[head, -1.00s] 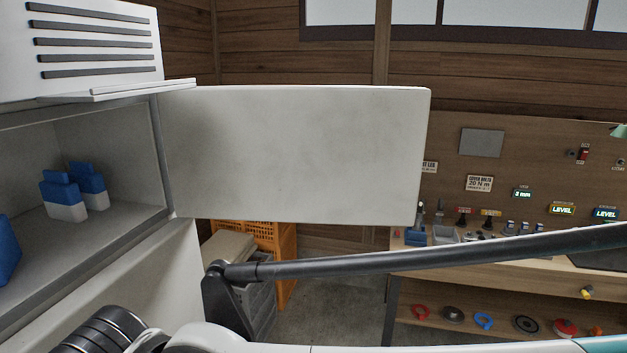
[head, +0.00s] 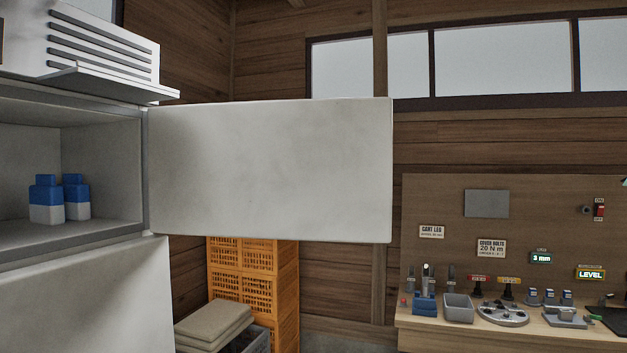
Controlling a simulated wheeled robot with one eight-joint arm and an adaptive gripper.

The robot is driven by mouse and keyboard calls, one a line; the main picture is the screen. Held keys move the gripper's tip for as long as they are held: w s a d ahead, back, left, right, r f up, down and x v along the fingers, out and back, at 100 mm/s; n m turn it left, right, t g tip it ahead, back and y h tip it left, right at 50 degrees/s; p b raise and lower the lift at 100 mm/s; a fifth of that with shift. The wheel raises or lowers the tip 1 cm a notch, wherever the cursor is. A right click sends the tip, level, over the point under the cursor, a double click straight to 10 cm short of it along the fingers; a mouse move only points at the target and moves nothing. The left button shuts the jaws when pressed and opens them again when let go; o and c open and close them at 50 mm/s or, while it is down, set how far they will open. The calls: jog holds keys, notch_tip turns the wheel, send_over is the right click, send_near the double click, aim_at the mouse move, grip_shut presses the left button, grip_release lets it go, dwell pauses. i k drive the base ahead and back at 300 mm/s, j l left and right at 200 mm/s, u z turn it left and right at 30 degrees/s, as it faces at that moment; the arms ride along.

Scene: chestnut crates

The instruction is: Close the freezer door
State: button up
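The freezer door (head: 270,170) is a flat white panel, swung wide open to the right of the freezer compartment. It is hinged at the compartment's right edge. The open freezer compartment (head: 105,140) is at the left, with blue and white bottles (head: 46,200) standing on its floor. My gripper is not in view, and no part of my arm shows now.
Orange crates (head: 255,275) are stacked below the door, with folded beige cloths (head: 214,325) in front of them. A vented white box (head: 95,50) sits above the compartment.

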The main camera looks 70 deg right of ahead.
aim_at(299, 170)
jog(key=k+u, duration=0.1)
jog(key=u, duration=0.75)
jog(key=k+u, duration=0.15)
jog(key=u, duration=0.3)
jog(key=k+l, duration=0.4)
jog(key=l, duration=0.2)
jog(key=k+l+u, duration=0.15)
jog(key=k+l, duration=0.2)
jog(key=l, duration=0.25)
jog(key=k+l, duration=0.45)
jog(key=i+l+u, duration=0.05)
jog(key=l, duration=0.1)
